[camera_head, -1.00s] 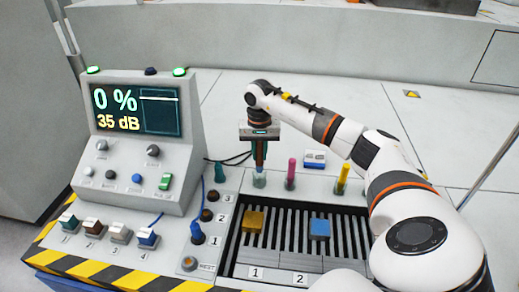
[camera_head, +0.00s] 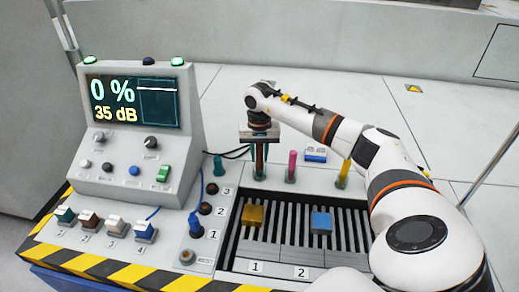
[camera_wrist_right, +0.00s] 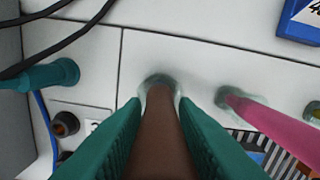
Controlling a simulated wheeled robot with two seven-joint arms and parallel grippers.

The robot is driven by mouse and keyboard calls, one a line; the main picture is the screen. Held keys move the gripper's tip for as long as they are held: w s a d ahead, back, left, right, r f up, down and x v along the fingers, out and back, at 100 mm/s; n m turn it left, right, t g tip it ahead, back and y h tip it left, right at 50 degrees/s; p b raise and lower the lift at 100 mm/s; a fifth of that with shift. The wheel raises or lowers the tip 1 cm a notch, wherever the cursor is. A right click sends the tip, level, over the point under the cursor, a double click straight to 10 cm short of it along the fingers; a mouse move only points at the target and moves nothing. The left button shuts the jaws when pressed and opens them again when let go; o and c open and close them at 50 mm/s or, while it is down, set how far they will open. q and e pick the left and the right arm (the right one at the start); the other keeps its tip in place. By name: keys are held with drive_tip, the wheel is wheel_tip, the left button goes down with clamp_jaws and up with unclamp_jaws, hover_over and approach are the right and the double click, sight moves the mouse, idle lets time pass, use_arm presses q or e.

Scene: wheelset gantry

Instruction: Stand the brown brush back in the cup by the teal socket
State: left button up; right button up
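The brown brush (camera_head: 259,156) stands upright with its lower end in the clear cup (camera_head: 259,174) by the teal socket (camera_head: 219,168). In the right wrist view, the brush (camera_wrist_right: 160,135) runs down into the cup (camera_wrist_right: 158,82), with the teal socket (camera_wrist_right: 55,75) to its left. My right gripper (camera_head: 260,158) points straight down around the brush. Its teal fingers (camera_wrist_right: 160,115) stand on both sides of the handle, with narrow gaps near the tips, so it looks open. The brush's top is hidden by the gripper. My left gripper is out of view.
A cup with a pink brush (camera_head: 292,165) stands just right, and one with a yellow brush (camera_head: 343,172) further right. A blue box (camera_head: 315,154) lies behind. A slotted tray (camera_head: 285,255) with yellow and blue blocks lies in front. The console (camera_head: 140,135) stands left.

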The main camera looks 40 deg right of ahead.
drive_tip(key=o, duration=0.4)
drive_tip(key=shift+c, duration=0.2)
drive_tip(key=shift+r, duration=0.1)
wheel_tip(320, 180, up, 12)
drive_tip(key=shift+f, duration=0.1)
idle(0.8)
